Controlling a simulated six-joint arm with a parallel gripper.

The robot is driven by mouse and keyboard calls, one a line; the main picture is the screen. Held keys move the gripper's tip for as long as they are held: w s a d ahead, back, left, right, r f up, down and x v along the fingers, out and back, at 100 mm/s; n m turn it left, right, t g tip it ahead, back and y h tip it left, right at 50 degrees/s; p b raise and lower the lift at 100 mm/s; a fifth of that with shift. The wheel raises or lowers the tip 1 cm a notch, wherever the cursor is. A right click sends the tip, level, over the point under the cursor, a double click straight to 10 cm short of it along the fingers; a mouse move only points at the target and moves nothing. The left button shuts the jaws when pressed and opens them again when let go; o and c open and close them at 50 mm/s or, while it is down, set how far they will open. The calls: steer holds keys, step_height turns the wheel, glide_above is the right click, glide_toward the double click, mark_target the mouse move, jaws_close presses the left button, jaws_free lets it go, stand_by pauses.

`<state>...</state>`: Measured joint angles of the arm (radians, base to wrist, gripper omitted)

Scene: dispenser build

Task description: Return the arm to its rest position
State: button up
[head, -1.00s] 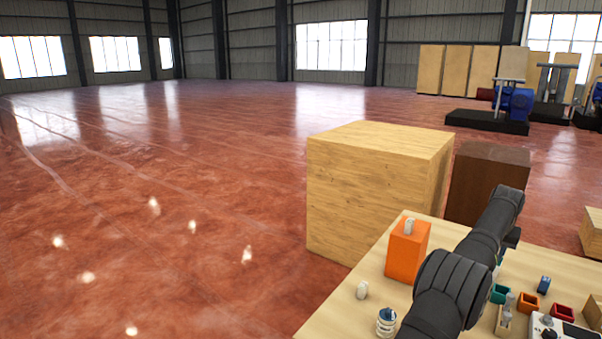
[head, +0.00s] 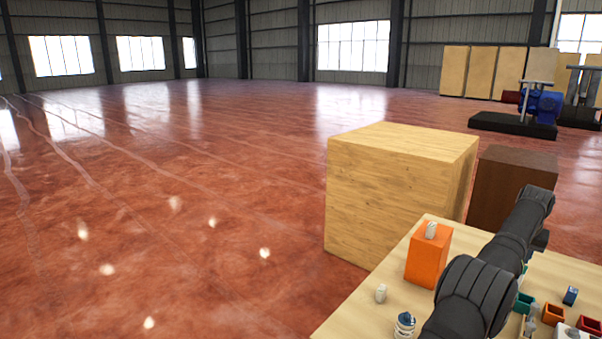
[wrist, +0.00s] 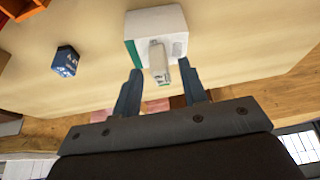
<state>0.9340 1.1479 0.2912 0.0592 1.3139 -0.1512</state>
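My arm (head: 505,255) reaches from the bottom edge of the head view over the light wooden table (head: 345,318), and its gripper end is hidden there. In the wrist view my gripper (wrist: 160,72) has its two blue-grey fingers spread apart. A small pale grey piece (wrist: 158,64) shows between the fingertips, in front of a white box with a green side (wrist: 148,22). A gap shows beside the piece, and I cannot tell its exact depth.
An orange block (head: 427,262) with a small white piece (head: 431,231) on top stands left of the arm. Small bins (head: 553,314) lie to the right. A large wooden crate (head: 375,200) stands behind the table.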

steer(key=shift+f, duration=0.7)
steer(key=v, duration=1.2)
steer(key=x, duration=1.2)
steer(key=shift+f, duration=0.1)
step_height(320, 180, up, 3)
steer(key=shift+f, duration=0.1)
steer(key=shift+d+r, duration=0.1)
steer(key=shift+r, duration=0.3)
steer(key=s+d+r, duration=0.1)
steer(key=s+r, duration=0.7)
steer(key=s, duration=0.4)
steer(key=s+a+f+m+g, duration=0.1)
steer(key=s+a+m, duration=0.4)
steer(key=a, duration=0.5)
steer(key=s+a+f+m+g, duration=0.1)
steer(key=s+a+m, duration=0.4)
steer(key=a, duration=0.6)
steer(key=s+a+f+m+g, duration=0.1)
steer(key=s+a+m+g, duration=0.2)
steer(key=a, duration=0.8)
steer(key=shift+s+f+m+h, duration=0.3)
steer(key=shift+s+m, duration=0.6)
steer(key=shift+s, duration=0.3)
